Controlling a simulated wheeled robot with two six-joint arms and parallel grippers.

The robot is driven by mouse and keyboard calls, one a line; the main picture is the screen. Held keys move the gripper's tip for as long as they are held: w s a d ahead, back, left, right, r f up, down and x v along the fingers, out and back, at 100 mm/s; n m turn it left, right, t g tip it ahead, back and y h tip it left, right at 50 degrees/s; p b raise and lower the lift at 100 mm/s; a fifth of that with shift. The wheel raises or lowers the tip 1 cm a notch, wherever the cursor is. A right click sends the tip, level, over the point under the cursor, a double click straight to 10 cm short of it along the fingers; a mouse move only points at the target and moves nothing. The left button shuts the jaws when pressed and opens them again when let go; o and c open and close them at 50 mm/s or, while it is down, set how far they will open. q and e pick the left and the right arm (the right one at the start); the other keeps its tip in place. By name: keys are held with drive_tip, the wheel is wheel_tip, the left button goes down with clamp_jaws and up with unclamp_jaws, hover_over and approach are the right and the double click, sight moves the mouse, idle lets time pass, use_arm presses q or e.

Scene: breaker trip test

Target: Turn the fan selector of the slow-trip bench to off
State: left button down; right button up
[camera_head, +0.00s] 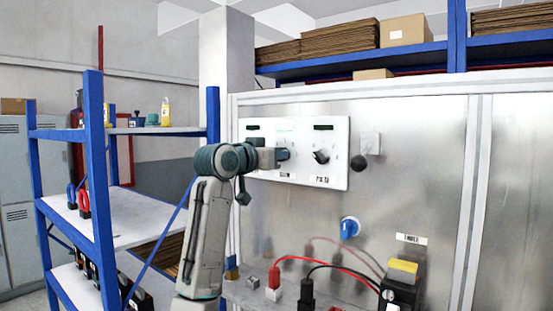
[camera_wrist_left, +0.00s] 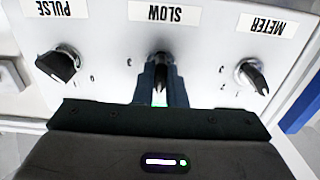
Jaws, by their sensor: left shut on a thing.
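A white panel (camera_head: 336,140) with a row of black selector knobs is fixed to the metal wall. In the left wrist view, which shows the panel upside down, the middle knob (camera_wrist_left: 159,72) stands by the label SLOW (camera_wrist_left: 163,14). My left gripper (camera_wrist_left: 160,86) has its fingers on either side of this knob and is shut on it. In the head view my left gripper (camera_head: 282,155) reaches the panel's middle and hides that knob. The PULSE knob (camera_head: 320,156) is to its right. The METER knob (camera_wrist_left: 251,76) is clear of the fingers. My right gripper is not seen.
A round black knob (camera_head: 358,162) sits right of the panel, with a blue knob (camera_head: 349,228) below. Red and black leads (camera_head: 330,262) run over the ledge to a black device with a yellow top (camera_head: 402,270). A blue-framed shelf (camera_head: 96,150) stands left of my arm.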

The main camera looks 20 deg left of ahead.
use_arm(q)
drive_tip(key=n, duration=0.4)
drive_tip(key=n+b, duration=0.1)
drive_tip(key=n, duration=0.3)
drive_tip(key=shift+f+n+b, duration=0.2)
drive_tip(key=shift+n+b, duration=0.1)
drive_tip(key=shift+n, duration=0.1)
drive_tip(key=shift+w, duration=0.1)
drive_tip(key=c, duration=1.5)
unclamp_jaws()
drive_tip(key=shift+r, duration=0.1)
